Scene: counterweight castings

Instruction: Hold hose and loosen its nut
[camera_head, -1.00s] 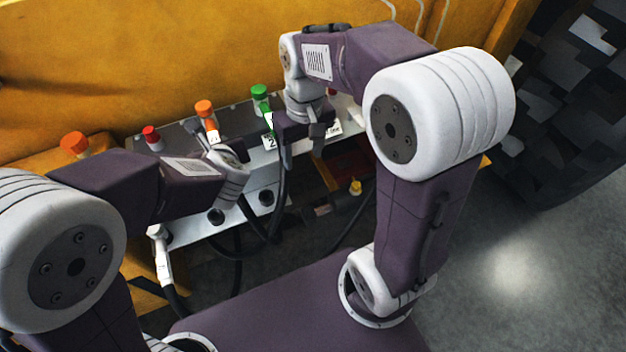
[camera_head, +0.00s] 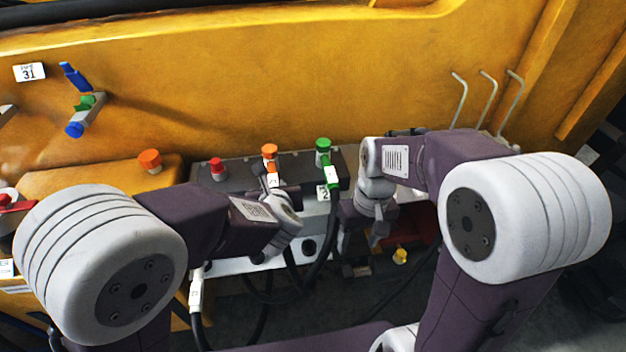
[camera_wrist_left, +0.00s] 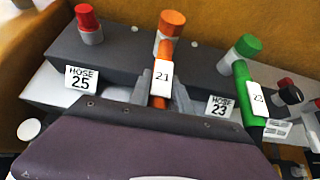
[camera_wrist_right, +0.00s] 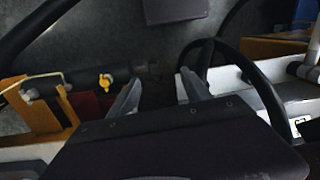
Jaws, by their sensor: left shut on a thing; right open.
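An orange-capped hose fitting (camera_head: 270,152) with an orange stem and a white label reading 21 stands on the dark block. It also shows in the left wrist view (camera_wrist_left: 170,24). My left gripper (camera_wrist_left: 160,92) is shut on its stem, a finger on each side, below the cap. In the head view my left gripper (camera_head: 266,180) reaches it from the left. My right gripper (camera_head: 362,228) is open and empty, pointing down in front of the block, right of the green-capped fitting (camera_head: 323,147). In the right wrist view its fingers (camera_wrist_right: 160,92) are spread apart. Which part is the nut is unclear.
A red-capped fitting (camera_head: 217,167) stands left on the same dark block (camera_wrist_left: 120,55), with plates reading HOSE 25 (camera_wrist_left: 82,77) and HOSE 23 (camera_wrist_left: 219,107). Black hoses (camera_head: 322,265) hang below. A yellow wall (camera_head: 300,80) rises behind. A yellow cap (camera_wrist_right: 105,80) lies beyond my right fingers.

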